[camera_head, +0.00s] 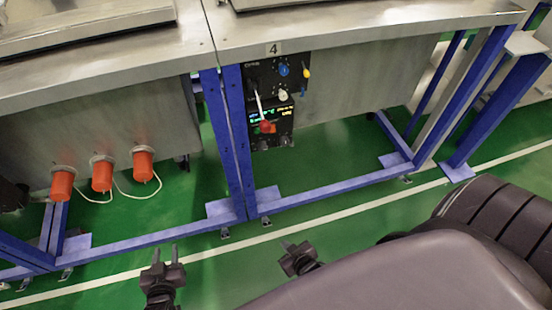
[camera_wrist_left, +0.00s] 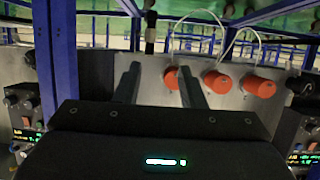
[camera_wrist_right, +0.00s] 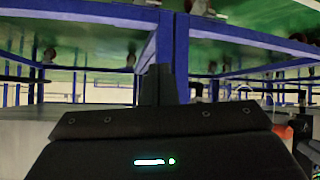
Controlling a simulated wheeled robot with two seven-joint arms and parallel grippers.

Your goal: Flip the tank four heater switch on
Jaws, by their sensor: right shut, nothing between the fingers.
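The tank four panel (camera_head: 259,74) is a black box under the label "4" (camera_head: 274,48) on the tank's front. It carries a blue knob (camera_head: 283,70), a pale knob (camera_head: 283,95), a yellow part (camera_head: 306,73), a lit display and a red part (camera_head: 267,127). I cannot tell which is the heater switch or its position. My left gripper (camera_head: 166,252) is open and empty, low and left of the panel; its spread fingers also show in the left wrist view (camera_wrist_left: 161,88). My right gripper (camera_head: 296,246) is shut and empty, below the panel and apart from it.
Three orange cylinders (camera_head: 102,175) with pale cables stick out of the left tank. Blue frame legs (camera_head: 238,140) and a lower rail (camera_head: 340,188) stand around the panel. The metal bench top (camera_head: 360,25) overhangs it. Green floor in front is clear.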

